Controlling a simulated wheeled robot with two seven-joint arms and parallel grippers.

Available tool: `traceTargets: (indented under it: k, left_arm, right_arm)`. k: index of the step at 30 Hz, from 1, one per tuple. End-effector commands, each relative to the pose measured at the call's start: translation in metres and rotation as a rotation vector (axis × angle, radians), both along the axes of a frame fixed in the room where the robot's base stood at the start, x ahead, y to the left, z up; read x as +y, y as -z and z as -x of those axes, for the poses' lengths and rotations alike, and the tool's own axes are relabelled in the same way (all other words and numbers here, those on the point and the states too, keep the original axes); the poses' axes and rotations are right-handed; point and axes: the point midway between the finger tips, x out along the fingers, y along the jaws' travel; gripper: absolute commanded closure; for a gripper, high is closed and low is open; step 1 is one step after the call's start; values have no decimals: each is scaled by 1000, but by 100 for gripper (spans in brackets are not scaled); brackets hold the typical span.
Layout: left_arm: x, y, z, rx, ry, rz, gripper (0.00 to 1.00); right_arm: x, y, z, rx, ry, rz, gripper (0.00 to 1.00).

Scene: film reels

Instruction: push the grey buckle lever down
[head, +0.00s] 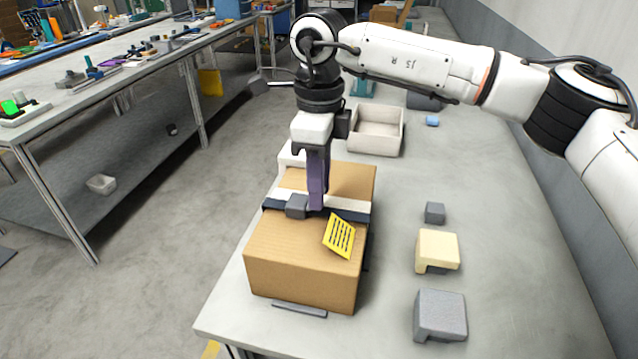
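A brown cardboard box (300,265) stands on the grey table. A dark strap (352,212) runs across its top beside a white band. A small grey block, which looks like the buckle (296,206), sits on the strap left of the middle. I cannot make out its lever as a separate part. My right gripper (316,207) points straight down, its purple fingers just right of the grey block, with tips at or close to the strap. The fingers overlap in this view, so their gap is hidden; contact cannot be told. My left gripper is out of view.
A yellow slotted piece (340,236) is on the box's front right. A beige open bin (375,131) stands behind. A cream block (437,249) and grey blocks (440,313) lie to the right. Table space between box and blocks is clear.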

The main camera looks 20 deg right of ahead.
Motion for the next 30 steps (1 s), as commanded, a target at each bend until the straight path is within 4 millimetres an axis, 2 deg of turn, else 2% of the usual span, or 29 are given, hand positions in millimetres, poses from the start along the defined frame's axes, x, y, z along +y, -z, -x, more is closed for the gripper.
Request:
traceTargets:
  k: [1,3,8,19,25,30]
  left_arm:
    - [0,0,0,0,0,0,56]
    - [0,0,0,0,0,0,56]
    - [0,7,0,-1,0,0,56]
    - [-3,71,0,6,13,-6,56]
    - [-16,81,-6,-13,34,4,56]
    - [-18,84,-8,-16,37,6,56]
  right_arm:
    - [0,0,0,0,0,0,87]
    - [0,0,0,0,0,0,98]
    - [-1,4,1,-10,1,-19,98]
    - [-12,17,7,-160,1,-243,98]
    - [-15,19,10,-236,0,-356,98]
    - [-17,16,11,-269,0,-406,98]
